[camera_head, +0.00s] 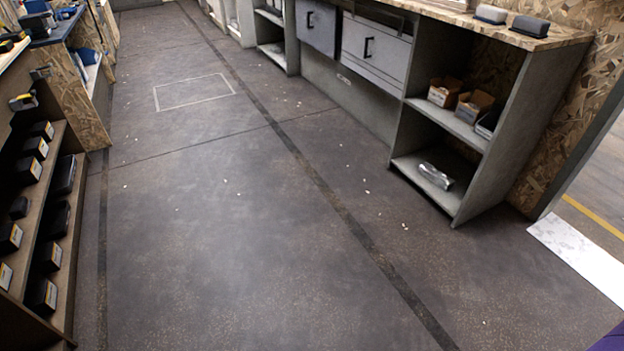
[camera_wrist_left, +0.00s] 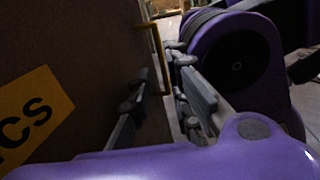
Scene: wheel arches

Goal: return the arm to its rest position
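My left gripper (camera_wrist_left: 160,85) shows in the left wrist view. Its two grey fingers stand apart, and I see nothing held between them. The left finger lies close in front of a dark brown panel with a yellow label (camera_wrist_left: 32,118); I cannot tell whether they touch. Purple links of my own arm fill the right and bottom of that view. In the head view neither gripper shows. A small purple piece, likely mine, is in the bottom right corner. My right gripper is in no view.
A shelf rack (camera_head: 50,210) with black boxes stands at the left. Grey cabinets (camera_head: 376,50) and an open shelf unit (camera_head: 440,165) holding cartons line the right. A white sheet (camera_head: 578,252) lies at the right. The dark floor (camera_head: 240,230) between is clear apart from small white scraps.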

